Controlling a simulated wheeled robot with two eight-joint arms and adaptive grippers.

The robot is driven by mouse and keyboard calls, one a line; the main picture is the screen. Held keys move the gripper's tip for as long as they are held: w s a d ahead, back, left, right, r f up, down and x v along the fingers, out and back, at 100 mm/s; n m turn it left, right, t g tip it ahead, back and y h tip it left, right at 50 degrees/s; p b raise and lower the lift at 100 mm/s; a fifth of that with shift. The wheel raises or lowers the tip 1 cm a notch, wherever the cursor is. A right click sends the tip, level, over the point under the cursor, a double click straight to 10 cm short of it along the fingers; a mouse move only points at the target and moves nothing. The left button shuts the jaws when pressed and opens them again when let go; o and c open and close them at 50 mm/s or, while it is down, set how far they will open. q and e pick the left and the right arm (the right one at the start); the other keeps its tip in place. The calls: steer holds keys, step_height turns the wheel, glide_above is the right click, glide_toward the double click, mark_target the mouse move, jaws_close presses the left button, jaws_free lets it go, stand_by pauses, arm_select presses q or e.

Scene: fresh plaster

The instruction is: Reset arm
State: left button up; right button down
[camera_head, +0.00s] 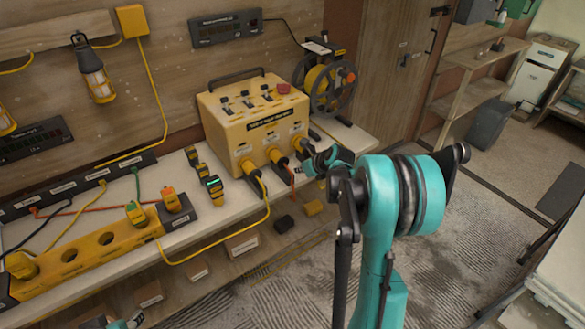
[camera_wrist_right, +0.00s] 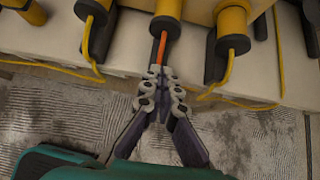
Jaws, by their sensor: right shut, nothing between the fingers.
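My right arm, teal and black, reaches up from the bottom of the head view and bends toward the yellow power box (camera_head: 225,130). My right gripper (camera_head: 302,170) is at the box's lower right front, by its plugs. In the right wrist view the gripper (camera_wrist_right: 160,74) has its grey fingers together and holds nothing. Its tips are just below a yellow-and-black plug (camera_wrist_right: 167,18), with an orange cable (camera_wrist_right: 160,48) running down behind them. A small teal and grey part of my left gripper (camera_head: 134,319) shows at the bottom left edge; its fingers are too cut off to judge.
A yellow socket strip (camera_head: 95,254) with plugs lies along the left bench. Several small yellow-black devices (camera_head: 213,189) stand before the box. Loose yellow cables (camera_head: 228,247) hang over the bench edge. The floor (camera_head: 480,210) at right is open.

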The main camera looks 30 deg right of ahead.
steer(key=p+v, duration=0.1)
steer(key=v, duration=0.3)
steer(key=shift+s+d+r, duration=0.1)
steer(key=shift+s+r, duration=0.15)
steer(key=s+a+r+n+g, duration=0.1)
steer(key=s+a+r+n, duration=0.2)
steer(key=s+a+n, duration=0.35)
steer(key=s+a+r+n, duration=0.2)
steer(key=s+a+n, duration=0.1)
steer(key=a+n, duration=0.65)
steer(key=s+a+f+n, duration=0.1)
steer(key=s+a+n, duration=0.2)
steer(key=s+n, duration=0.4)
steer(key=s+a+n+b, duration=0.1)
steer(key=s+a+n, duration=0.3)
steer(key=s+n, duration=0.4)
steer(key=n, duration=0.4)
steer(key=shift+f+g+h+b, duration=0.3)
steer(key=shift+f+g+h, duration=0.05)
steer(key=shift+g+h, duration=0.05)
